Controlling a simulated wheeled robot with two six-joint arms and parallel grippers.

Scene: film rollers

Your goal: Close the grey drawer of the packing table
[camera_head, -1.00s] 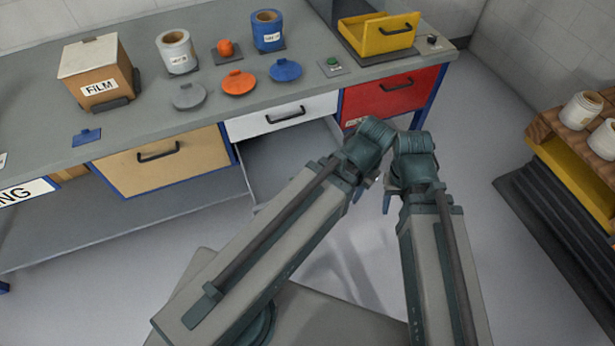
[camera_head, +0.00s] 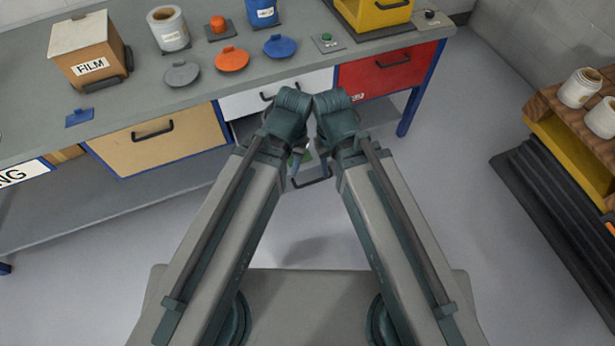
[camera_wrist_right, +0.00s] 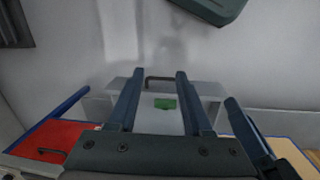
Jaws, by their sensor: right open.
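The grey drawer (camera_wrist_right: 208,90) stands pulled out from the packing table (camera_head: 190,92) in the right wrist view. Its dark handle (camera_wrist_right: 160,79) and a green item (camera_wrist_right: 165,104) inside show between my fingers. In the head view, the handle (camera_head: 313,182) shows low between my arms, and most of the drawer is hidden. My right gripper (camera_wrist_right: 159,74) is open and empty, its fingers pointing toward the drawer's front end. Contact cannot be told. My left gripper (camera_head: 296,163) is beside it at the drawer, its jaws mostly hidden.
A white-fronted drawer (camera_head: 304,84), a tan drawer (camera_head: 170,137) and a red drawer (camera_head: 375,75) look shut. A film box (camera_head: 88,55), cans and lids stand on the tabletop. A rack (camera_head: 560,165) with white cans is at right. Floor (camera_head: 445,200) between is clear.

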